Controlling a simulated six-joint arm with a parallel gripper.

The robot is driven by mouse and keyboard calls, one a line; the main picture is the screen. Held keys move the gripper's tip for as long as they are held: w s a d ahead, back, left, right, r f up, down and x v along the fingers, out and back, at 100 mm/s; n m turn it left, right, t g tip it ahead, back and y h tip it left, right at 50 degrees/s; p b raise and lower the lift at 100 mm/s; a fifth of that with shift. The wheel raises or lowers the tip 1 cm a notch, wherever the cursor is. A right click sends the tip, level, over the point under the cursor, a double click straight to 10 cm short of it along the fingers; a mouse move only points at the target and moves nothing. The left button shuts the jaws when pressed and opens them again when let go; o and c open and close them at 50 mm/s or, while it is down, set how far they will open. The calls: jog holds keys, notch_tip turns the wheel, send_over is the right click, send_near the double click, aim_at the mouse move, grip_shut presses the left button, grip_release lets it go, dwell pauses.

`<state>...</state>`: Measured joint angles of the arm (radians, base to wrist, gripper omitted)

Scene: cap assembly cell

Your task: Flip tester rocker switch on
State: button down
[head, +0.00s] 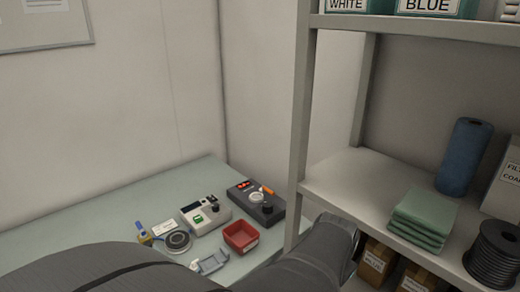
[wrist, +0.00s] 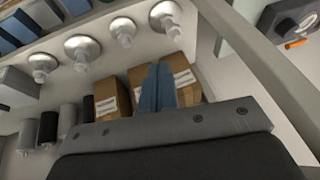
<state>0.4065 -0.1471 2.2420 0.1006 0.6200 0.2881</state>
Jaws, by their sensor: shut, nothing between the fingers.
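A white bench device (head: 204,214) with a small green part (head: 198,219) and a dark knob stands on the bench; it may be the tester. A dark device (head: 257,201) with red lit digits and an orange-handled part stands to its right and partly shows in the wrist view (wrist: 287,22). I cannot make out which part is a rocker switch or its position. My gripper (wrist: 163,72) shows in the wrist view with its blue fingers shut and empty, in front of brown boxes on a shelf and apart from both devices. The head view does not show its fingertips.
The pale bench (head: 70,226) also holds a red bin (head: 241,237) and a round dark-topped device (head: 177,241). A grey shelf rack (head: 302,120) stands right of the bench, carrying green cloths (head: 423,215), a blue roll (head: 464,157) and a black spool (head: 496,252). Brown boxes (wrist: 112,93) sit close to my fingers.

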jog(key=w+a+r+n+g+y, duration=0.1)
jog(key=w+a+r+n, duration=0.35)
jog(key=a+n, duration=0.3)
jog(key=w+a+r+n, duration=0.3)
jog(key=w+a+n, duration=0.2)
jog(key=a+n, duration=0.3)
jog(key=w+a+f+n+y, duration=0.1)
jog(key=w+a+y, duration=0.1)
jog(key=w+a, duration=0.5)
jog(key=w+a+f+n+t+y, duration=0.1)
jog(key=w+a, duration=0.6)
jog(key=w, duration=0.7)
jog(key=f+y, duration=0.1)
jog(key=y, duration=0.1)
jog(key=shift+w+a+t+y, duration=0.2)
jog(key=shift+a+t+y, duration=0.1)
send_over(212, 198)
jog(key=s+d, duration=0.2)
notch_tip(212, 198, down, 7)
jog(key=shift+w+f, duration=0.1)
notch_tip(212, 198, down, 4)
jog(key=shift+a+r, duration=0.1)
jog(key=shift+r, duration=0.15)
jog(key=shift+f, duration=0.55)
